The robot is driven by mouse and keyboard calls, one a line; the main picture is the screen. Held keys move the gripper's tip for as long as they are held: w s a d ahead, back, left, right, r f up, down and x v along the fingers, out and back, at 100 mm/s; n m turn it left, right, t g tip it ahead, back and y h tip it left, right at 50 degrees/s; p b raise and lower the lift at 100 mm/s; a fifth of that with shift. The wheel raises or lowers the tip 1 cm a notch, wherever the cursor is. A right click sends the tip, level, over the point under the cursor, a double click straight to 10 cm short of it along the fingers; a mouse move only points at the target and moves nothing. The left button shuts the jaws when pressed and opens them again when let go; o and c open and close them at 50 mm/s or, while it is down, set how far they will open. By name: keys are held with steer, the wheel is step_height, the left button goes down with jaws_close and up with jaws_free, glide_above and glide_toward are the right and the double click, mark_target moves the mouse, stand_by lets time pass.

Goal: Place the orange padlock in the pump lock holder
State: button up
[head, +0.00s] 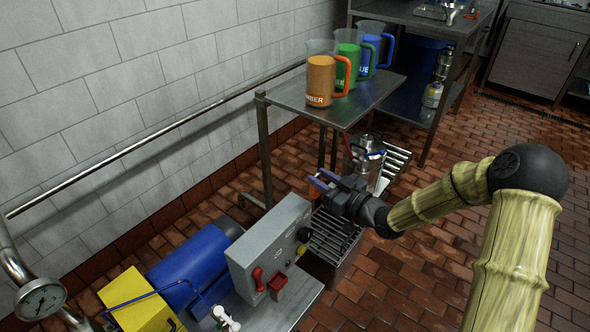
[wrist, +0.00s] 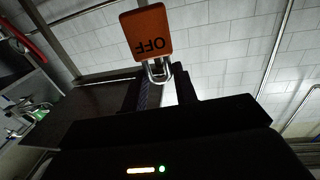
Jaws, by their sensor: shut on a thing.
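The orange padlock (wrist: 145,28), marked OFF and upside down in the picture, shows in the wrist view with its metal shackle toward my gripper (wrist: 162,80). My gripper is shut on the shackle, and the body sticks out past the fingertips. The box front carries a red lever (head: 258,279) and a small red block (head: 278,285). I cannot tell which part is the pump lock holder.
A blue pump motor (head: 190,265) and a yellow guard (head: 140,302) are left of the box. A steel table (head: 375,105) with amber, green and blue jugs stands behind. A pressure gauge (head: 40,298) is at lower left.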

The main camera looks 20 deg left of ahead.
steer(key=s+d+f+m+t+h, duration=0.1)
steer(key=d+f+m+t+h, duration=0.3)
steer(key=d, duration=0.9)
steer(key=s+d+f+m+t+h, duration=0.1)
steer(key=d+f+m+t+h, duration=0.3)
steer(key=d+f, duration=0.5)
steer(key=d+h, duration=0.2)
steer(key=d, duration=0.2)
steer(key=shift+m, duration=0.3)
steer(key=shift+a, duration=0.1)
steer(key=shift+f, duration=0.1)
